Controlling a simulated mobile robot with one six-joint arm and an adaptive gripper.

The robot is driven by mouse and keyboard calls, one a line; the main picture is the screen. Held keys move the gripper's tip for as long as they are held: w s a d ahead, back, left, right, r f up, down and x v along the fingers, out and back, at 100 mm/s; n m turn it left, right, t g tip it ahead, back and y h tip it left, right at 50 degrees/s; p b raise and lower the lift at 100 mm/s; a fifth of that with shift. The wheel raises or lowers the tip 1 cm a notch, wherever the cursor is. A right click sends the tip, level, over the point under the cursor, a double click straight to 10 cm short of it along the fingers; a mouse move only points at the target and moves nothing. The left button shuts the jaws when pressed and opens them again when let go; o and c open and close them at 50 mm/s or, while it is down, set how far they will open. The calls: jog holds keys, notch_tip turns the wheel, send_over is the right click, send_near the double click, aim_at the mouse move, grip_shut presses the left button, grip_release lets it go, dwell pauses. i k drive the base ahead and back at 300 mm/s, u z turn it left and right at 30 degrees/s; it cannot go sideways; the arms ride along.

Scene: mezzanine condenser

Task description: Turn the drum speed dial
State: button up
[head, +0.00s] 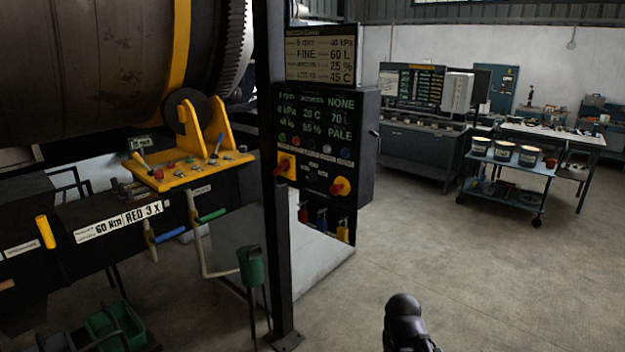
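A black control cabinet (366,155) stands left of centre behind a dark post, with lit green readouts. Two red rotary knobs on yellow plates are on its face: a left knob (283,165) close to the post and a right knob (340,187) lower down. Their labels are too small to read, so I cannot tell which is the drum speed dial. The large dark drum (80,60) with a yellow band fills the upper left. A dark rounded part of my arm shows at the bottom centre, well short of the cabinet. My gripper is not in view.
The dark post (277,230) partly covers the cabinet's left side. A yellow lever panel (190,170) sits under the drum. A blue cart (503,183) with tubs is at right. The concrete floor (470,270) between is clear.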

aim_at(311, 177)
jog(key=u, duration=0.05)
jog(key=i, duration=1)
jog(key=z, duration=0.05)
